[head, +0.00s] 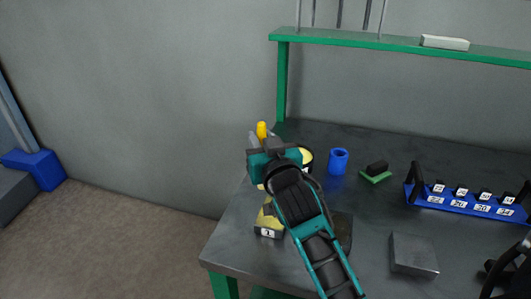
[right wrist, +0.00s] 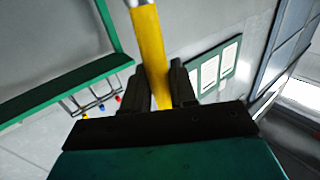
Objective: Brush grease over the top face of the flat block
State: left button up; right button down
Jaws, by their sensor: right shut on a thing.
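My right gripper (head: 263,145) is shut on a yellow handle (head: 262,129), above the left end of the workbench. In the right wrist view the handle (right wrist: 150,50) stands between the two fingers (right wrist: 157,85), with a metal collar at its upper end. It looks like the brush; its bristles are out of view. A grey flat block (head: 414,254) lies on the bench at the front right, well apart from the gripper. A round tin (head: 307,157) with a pale yellow inside, perhaps the grease, is partly hidden behind the gripper.
A yellow block labelled 1 (head: 268,224) and a dark object (head: 343,231) lie beside my right arm. A blue cup (head: 338,162), a green-based brush (head: 376,172) and a blue rack (head: 465,205) stand behind. A green shelf (head: 400,42) hangs above.

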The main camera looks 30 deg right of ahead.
aim_at(261, 125)
jog(key=shift+r, duration=1.35)
